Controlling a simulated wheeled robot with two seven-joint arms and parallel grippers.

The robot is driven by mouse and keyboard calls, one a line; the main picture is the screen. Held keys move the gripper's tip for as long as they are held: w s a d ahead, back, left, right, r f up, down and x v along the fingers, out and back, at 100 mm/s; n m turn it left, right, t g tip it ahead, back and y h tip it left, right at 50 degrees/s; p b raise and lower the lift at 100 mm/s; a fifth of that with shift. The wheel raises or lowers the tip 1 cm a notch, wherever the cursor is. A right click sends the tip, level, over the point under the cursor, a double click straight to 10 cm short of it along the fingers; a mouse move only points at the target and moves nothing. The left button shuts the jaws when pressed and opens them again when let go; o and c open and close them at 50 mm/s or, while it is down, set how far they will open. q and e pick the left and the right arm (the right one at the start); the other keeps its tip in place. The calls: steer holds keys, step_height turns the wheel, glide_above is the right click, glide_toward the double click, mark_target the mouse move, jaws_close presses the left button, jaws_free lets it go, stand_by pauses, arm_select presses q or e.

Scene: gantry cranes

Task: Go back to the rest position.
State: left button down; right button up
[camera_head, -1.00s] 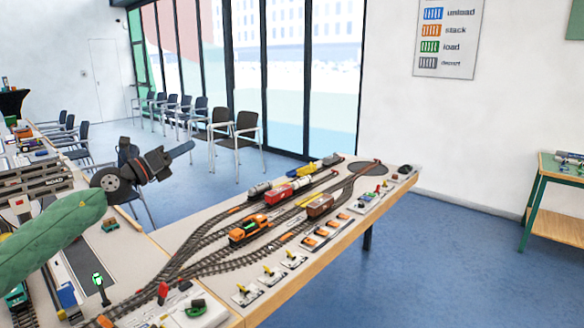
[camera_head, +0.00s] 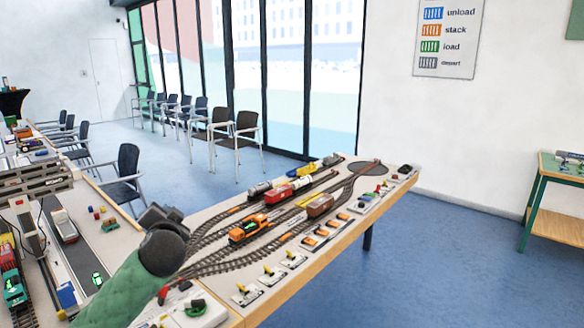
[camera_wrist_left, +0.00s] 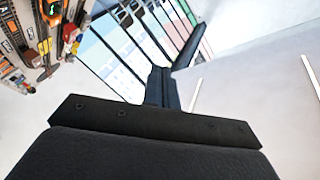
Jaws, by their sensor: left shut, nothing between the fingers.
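My left gripper (camera_head: 163,214) is at the end of my green-sleeved arm, in front of the left part of the railway table (camera_head: 300,262). It points away from me, and my dark round wrist hides part of it. In the left wrist view its dark fingers (camera_wrist_left: 163,88) are together with nothing between them. It holds nothing and looks apart from the models. My right gripper is in neither view.
Model tracks carry an orange locomotive (camera_head: 248,230), a red wagon (camera_head: 280,194) and a brown wagon (camera_head: 320,206). A grey crane (camera_head: 40,178) and a teal locomotive (camera_head: 15,290) stand at left. Chairs (camera_head: 128,170) stand behind. Blue floor (camera_head: 430,260) is clear at right.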

arm_select(q)
steer(key=s+d+f+n+g+h, duration=0.1)
steer(key=s+d+f+g+h, duration=0.3)
steer(key=s+f, duration=0.7)
steer(key=s+d+f+n+g+h, duration=0.15)
steer(key=s+d+f+g, duration=0.45)
steer(key=f, duration=1)
steer(key=s+d+f+g, duration=0.1)
steer(key=s+d+f, duration=0.1)
steer(key=s+f, duration=0.4)
steer(key=s+d+f+n+g+h, duration=0.1)
steer(key=s+f, duration=0.5)
steer(key=s, duration=0.7)
steer(key=s+d+f+g+h, duration=0.1)
steer(key=s+d+f+g, duration=0.1)
steer(key=s+f, duration=0.4)
steer(key=s+d, duration=0.1)
steer(key=s, duration=0.2)
steer(key=shift+s+d, duration=0.15)
steer(key=shift+s, duration=0.1)
